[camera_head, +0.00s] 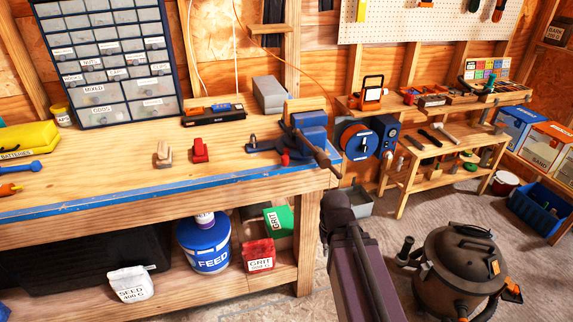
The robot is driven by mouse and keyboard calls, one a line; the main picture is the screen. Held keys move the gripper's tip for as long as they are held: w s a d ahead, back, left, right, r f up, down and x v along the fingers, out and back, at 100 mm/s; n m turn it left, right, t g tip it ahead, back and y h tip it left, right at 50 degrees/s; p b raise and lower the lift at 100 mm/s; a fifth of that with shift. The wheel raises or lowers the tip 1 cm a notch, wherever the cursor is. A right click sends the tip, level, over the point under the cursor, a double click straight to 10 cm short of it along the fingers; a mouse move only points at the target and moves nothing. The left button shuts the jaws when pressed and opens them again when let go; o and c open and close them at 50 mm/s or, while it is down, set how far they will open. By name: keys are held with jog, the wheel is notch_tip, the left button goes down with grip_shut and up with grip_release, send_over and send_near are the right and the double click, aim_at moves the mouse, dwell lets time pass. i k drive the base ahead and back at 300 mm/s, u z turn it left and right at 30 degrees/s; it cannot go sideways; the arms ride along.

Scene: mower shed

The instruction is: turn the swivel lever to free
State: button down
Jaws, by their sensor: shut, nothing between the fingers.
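A blue bench vise (309,133) is mounted at the right front corner of the wooden workbench. A small red lever or knob (285,159) shows low at its base, and I take it for the swivel lever. It is too small to tell its setting. A dark bar (326,157) slants down to the right across the vise's front. My arm rises from the bottom of the picture to a dark joint just right of the bench corner, below the vise. My gripper cannot be made out.
A red block-like item (200,150) and a tan one (163,154) stand on the bench left of the vise. A grey block (269,94) lies behind it. A shop vacuum (463,262) stands on the floor at right. The bench front is mostly clear.

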aim_at(285, 159)
jog(key=u, duration=0.1)
jog(key=k, duration=1.65)
jog(key=z, duration=0.75)
jog(key=i, duration=1)
